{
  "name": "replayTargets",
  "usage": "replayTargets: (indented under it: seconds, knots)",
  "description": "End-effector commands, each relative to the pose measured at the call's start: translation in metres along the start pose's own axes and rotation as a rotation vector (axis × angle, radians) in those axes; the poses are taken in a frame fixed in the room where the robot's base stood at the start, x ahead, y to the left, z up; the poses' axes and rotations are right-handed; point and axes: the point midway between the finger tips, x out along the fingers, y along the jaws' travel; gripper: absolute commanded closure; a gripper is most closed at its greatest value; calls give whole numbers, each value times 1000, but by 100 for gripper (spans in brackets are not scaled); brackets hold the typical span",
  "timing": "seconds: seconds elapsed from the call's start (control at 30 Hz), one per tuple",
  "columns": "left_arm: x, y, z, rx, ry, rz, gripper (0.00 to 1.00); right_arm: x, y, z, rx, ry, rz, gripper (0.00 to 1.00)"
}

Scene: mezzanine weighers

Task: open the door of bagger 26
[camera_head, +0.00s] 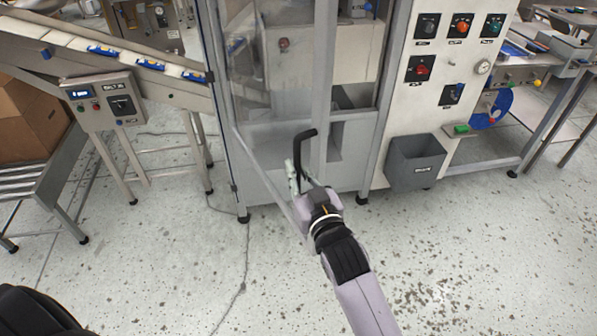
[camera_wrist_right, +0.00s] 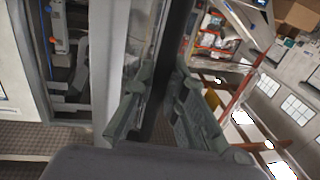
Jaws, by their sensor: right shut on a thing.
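The bagger's door (camera_head: 265,75) is a clear panel in a grey frame, with its far side at the left post. It stands partly open, its free edge (camera_head: 322,90) swung out from the cabinet towards me. The black door handle (camera_head: 302,150) is a bent bar at that edge. My right gripper (camera_head: 302,182) is shut on the handle's lower part. In the right wrist view the dark handle bar (camera_wrist_right: 170,65) runs between the two fingers (camera_wrist_right: 158,105). My left gripper is not in view. I cannot read a number 26 on the machine.
A control panel (camera_head: 447,85) with knobs is right of the opening, with a grey bin (camera_head: 414,163) below it. A conveyor (camera_head: 110,55) with blue packs and a control box (camera_head: 107,98) stand at the left. The speckled floor in front is clear.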

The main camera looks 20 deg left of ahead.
Motion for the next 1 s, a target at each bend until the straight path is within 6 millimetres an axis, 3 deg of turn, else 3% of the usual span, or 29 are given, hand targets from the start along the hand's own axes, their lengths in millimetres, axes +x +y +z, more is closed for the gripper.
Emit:
replayTargets:
  seconds: [0.13,0.17,0.47,0.8,1.0]
  knots:
    - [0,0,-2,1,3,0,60,1,-1,-8,1,17,-2,100]
    - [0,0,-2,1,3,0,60,1,-1,-8,1,17,-2,87]
    - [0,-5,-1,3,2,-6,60,0,0,-4,1,8,-1,67]
    - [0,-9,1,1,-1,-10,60,-2,0,-1,1,4,0,67]
    - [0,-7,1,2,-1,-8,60,-28,0,0,0,4,0,67]
